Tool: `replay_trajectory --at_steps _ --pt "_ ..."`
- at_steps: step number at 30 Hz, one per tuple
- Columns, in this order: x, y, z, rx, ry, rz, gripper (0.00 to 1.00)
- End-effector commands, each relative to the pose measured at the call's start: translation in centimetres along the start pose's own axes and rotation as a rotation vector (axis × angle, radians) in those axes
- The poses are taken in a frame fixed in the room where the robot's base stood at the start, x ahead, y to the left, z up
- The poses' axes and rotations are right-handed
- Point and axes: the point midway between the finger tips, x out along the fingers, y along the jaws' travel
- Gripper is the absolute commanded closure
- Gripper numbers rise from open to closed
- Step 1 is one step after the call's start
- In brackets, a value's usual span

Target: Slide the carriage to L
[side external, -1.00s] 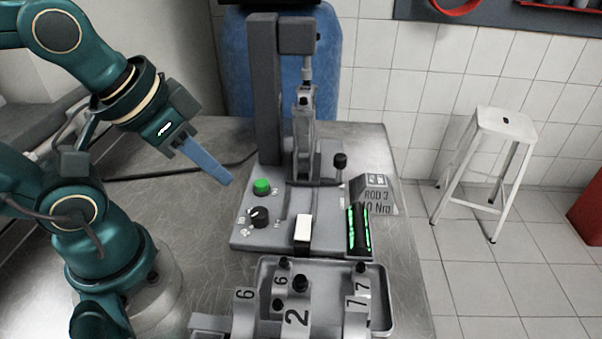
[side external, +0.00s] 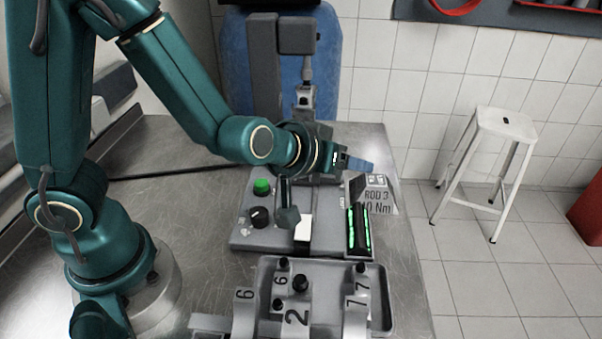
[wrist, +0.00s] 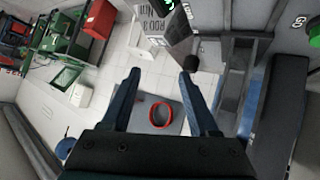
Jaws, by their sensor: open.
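My gripper (side external: 362,166) is open and reaches across the grey test bench from the left, its blue fingers just above the sign at the right. In the wrist view my gripper (wrist: 159,75) shows two spread fingertips with nothing between them. A black knob (wrist: 193,62) stands close to the right fingertip, outside the gap; whether they touch I cannot tell. My wrist hides this knob in the side view. The carriage is mostly hidden behind my arm, and I can make out no L mark.
The sign (side external: 377,197) reads ROD 3 and a Nm value. The bench (side external: 330,236) carries a green button (side external: 262,187), a black dial (side external: 259,217) and a white block (side external: 303,228). A tray of numbered caps (side external: 384,322) sits in front. A press column (side external: 264,80) stands behind.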

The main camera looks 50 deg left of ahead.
Motion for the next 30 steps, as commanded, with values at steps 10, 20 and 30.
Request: replay_trajectory --at_steps 10,20,30 --pt "2.3 -3.6 0.6 0.115 0.230 -0.221 0.39" --pt "4.7 -4.5 -0.2 0.122 0.250 -0.238 0.39" --pt "7.1 -4.9 -0.9 0.123 0.250 -0.232 0.39"
